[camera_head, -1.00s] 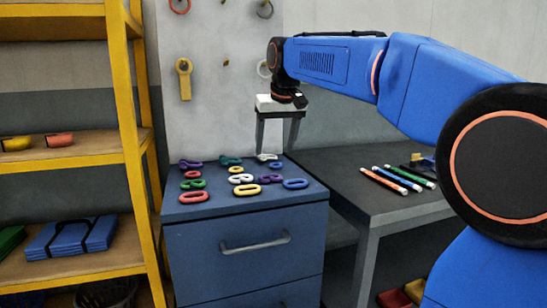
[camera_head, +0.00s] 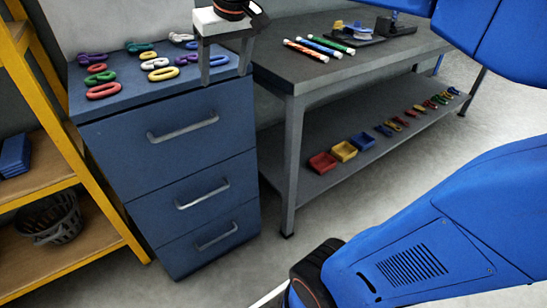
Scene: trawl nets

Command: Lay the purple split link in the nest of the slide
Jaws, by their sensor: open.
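Several coloured links lie on top of the blue drawer cabinet (camera_head: 170,95). One purple link (camera_head: 92,57) lies at the back left. I cannot tell for sure which is the split one. My gripper (camera_head: 225,75) is open and empty, its fingers pointing down at the cabinet's right side, in front of the blue oval link (camera_head: 217,60). A dark fixture (camera_head: 352,38) with blue and yellow parts stands on the grey bench; it may be the slide, but its nest is too small to make out.
A red oval link (camera_head: 104,91) lies near the cabinet's front left. Three striped sticks (camera_head: 318,47) lie on the bench (camera_head: 300,75). Small trays (camera_head: 345,151) and tools sit on its lower shelf. A yellow rack (camera_head: 90,190) stands left. The bench's front part is clear.

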